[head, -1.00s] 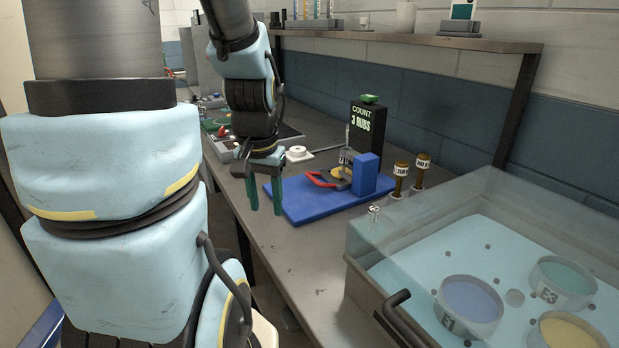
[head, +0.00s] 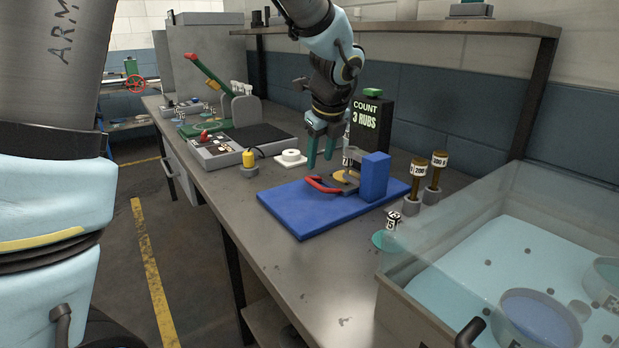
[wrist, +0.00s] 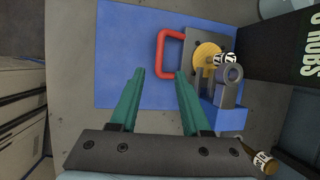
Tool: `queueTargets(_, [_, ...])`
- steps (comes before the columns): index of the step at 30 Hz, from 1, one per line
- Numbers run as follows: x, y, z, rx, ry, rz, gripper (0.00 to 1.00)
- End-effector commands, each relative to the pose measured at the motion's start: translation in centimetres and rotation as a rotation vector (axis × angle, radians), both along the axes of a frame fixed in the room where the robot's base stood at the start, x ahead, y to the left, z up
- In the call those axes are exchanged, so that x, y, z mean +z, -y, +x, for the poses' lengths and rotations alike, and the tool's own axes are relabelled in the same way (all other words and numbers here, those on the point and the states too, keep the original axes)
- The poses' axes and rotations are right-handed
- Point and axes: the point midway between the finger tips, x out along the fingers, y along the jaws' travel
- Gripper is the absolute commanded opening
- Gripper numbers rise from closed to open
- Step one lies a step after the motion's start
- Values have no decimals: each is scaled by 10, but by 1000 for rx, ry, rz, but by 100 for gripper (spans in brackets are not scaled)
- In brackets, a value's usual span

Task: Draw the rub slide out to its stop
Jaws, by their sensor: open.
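The rub slide shows a red loop handle (head: 325,184) at the left end of a grey plate with a round yellow pad (head: 346,176). It lies on a blue base (head: 306,210) beside an upright blue block (head: 374,176). In the wrist view the red handle (wrist: 170,54) is just beyond my fingertips, the yellow pad (wrist: 207,56) to its right. My gripper (head: 321,160) is open and empty, fingers pointing down above the handle. In the wrist view its green fingers (wrist: 155,76) are spread on the near side of the handle, apart from it.
A black counter (head: 371,125) reading "COUNT 3 RUBS" stands behind the base. The bench front is clear.

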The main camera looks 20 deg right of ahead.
Motion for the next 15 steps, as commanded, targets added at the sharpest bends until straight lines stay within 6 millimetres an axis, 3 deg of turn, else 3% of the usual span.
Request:
queueTargets(9, [-53, 4, 23, 2, -4, 1, 47])
queueTargets(15, [-70, 6, 31, 5, -3, -1, 47])
